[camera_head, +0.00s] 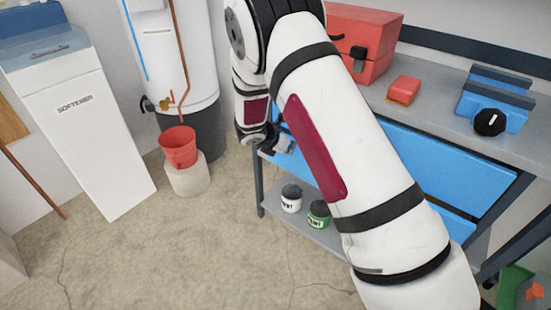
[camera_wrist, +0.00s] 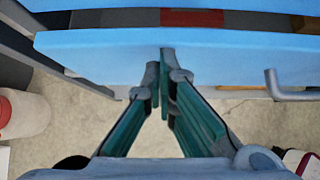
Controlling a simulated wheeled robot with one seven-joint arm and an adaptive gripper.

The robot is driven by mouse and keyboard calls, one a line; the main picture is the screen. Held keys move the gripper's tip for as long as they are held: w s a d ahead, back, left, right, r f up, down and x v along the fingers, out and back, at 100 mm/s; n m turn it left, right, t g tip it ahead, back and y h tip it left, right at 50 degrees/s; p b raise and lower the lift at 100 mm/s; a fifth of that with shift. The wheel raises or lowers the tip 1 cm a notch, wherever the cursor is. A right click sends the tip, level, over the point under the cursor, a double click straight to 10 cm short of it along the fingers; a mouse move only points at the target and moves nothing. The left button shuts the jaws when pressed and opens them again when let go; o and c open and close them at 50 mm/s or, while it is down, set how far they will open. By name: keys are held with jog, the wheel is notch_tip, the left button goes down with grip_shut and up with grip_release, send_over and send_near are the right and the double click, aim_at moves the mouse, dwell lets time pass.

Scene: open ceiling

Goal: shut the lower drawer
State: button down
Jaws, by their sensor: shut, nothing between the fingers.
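The workbench has a wide blue drawer front (camera_head: 455,170) below its top. A strip of a lower blue front (camera_head: 452,222) shows beneath it, mostly hidden by my arm. My gripper (camera_head: 284,144) is small at the bench's left end. In the wrist view my gripper (camera_wrist: 166,72) is shut and empty, its fingertips overlapping the lower edge of a blue front (camera_wrist: 100,42). I cannot tell whether they touch it. A grey bar handle (camera_wrist: 285,90) sticks out at the right. Behind the front's top edge is a narrow dark gap with a red patch.
Two paint cans (camera_head: 291,198) (camera_head: 318,214) stand on the low shelf. A red toolbox (camera_head: 365,40), a red block and a blue tool lie on the bench top. A red bucket (camera_head: 179,146) stands left of the bench. The floor (camera_head: 170,250) in front is clear.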

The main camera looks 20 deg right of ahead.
jog(key=shift+w+d, duration=0.5)
jog(key=shift+d, duration=0.25)
jog(key=shift+w+d, duration=0.5)
jog(key=shift+d, duration=0.2)
jog(key=shift+r, duration=0.1)
